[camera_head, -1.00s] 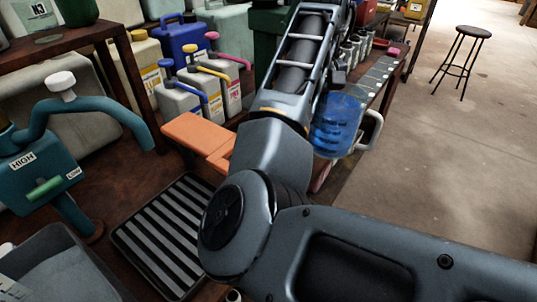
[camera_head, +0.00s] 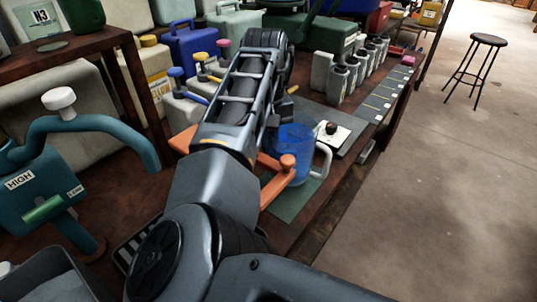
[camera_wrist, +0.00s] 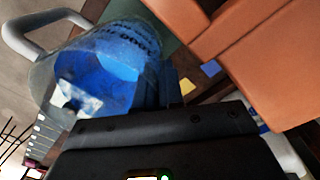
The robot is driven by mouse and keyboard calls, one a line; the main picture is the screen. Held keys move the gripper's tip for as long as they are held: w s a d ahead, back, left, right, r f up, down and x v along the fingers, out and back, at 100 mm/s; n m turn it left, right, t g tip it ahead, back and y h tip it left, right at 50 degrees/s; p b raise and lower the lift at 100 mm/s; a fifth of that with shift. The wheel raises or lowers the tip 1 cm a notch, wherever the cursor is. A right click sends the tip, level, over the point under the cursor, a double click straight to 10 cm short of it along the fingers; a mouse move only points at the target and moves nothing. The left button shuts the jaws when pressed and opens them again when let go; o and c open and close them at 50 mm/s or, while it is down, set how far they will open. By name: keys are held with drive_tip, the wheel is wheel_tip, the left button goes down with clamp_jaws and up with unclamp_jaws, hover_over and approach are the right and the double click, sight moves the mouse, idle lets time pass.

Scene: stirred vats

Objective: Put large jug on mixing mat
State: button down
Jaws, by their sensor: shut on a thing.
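The large jug (camera_head: 292,142) is clear blue with a white handle, held beside the end of my arm in the head view. In the wrist view the jug (camera_wrist: 105,70) fills the upper left, tilted in the picture, against my dark gripper (camera_wrist: 165,98). My gripper is shut on the jug; the head view mostly hides the fingers behind my arm. A green mat (camera_head: 292,204) lies on the bench below and in front of the jug, partly covered by an orange fixture (camera_head: 284,176). I cannot tell whether this is the mixing mat, or whether the jug touches anything.
The orange fixture (camera_wrist: 260,55) is close to my gripper in the wrist view. A white plate with a black knob (camera_head: 332,128) lies just behind the jug. Several grey bottles (camera_head: 340,80) stand farther back. The bench's right edge is close, with open floor beyond.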

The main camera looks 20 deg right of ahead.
drive_tip(key=shift+a+f, duration=0.1)
drive_tip(key=shift+f, duration=2.05)
drive_tip(key=c, duration=1.3)
unclamp_jaws()
drive_tip(key=shift+o, duration=0.2)
wheel_tip(320, 180, up, 12)
drive_tip(key=shift+a, duration=0.2)
